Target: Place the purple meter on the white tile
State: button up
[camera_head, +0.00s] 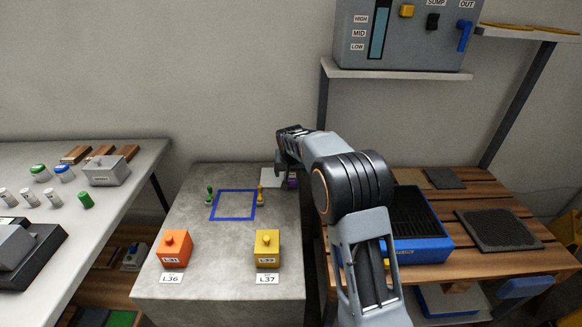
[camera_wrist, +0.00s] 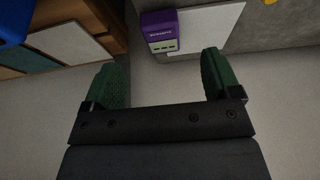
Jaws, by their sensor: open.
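The purple meter (camera_wrist: 160,30) stands at the left edge of the white tile (camera_wrist: 210,28) in the wrist view. It overlaps the tile's edge in the picture; I cannot tell how much of it rests on the tile. In the head view the tile (camera_head: 269,178) is at the back right of the grey bench, and a bit of the purple meter (camera_head: 292,183) shows beside my arm. My gripper (camera_wrist: 162,62) is open and empty, with its two green fingers apart. The meter is ahead of the fingertips and apart from them. My arm hides the gripper's tips in the head view.
The grey bench (camera_head: 222,280) bears a blue outlined square (camera_head: 233,218), green (camera_head: 209,195) and yellow (camera_head: 261,195) pegs, an orange block (camera_head: 174,249) and a yellow block (camera_head: 267,248). A blue tray (camera_head: 424,252) stands on the wooden table at right. The bench's middle is clear.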

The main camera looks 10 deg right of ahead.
aim_at(291, 181)
jog(key=b+x, duration=0.1)
jog(key=x, duration=0.7)
jog(key=shift+w+d+f, duration=0.1)
jog(key=shift+f, duration=0.15)
jog(key=shift+c, duration=0.2)
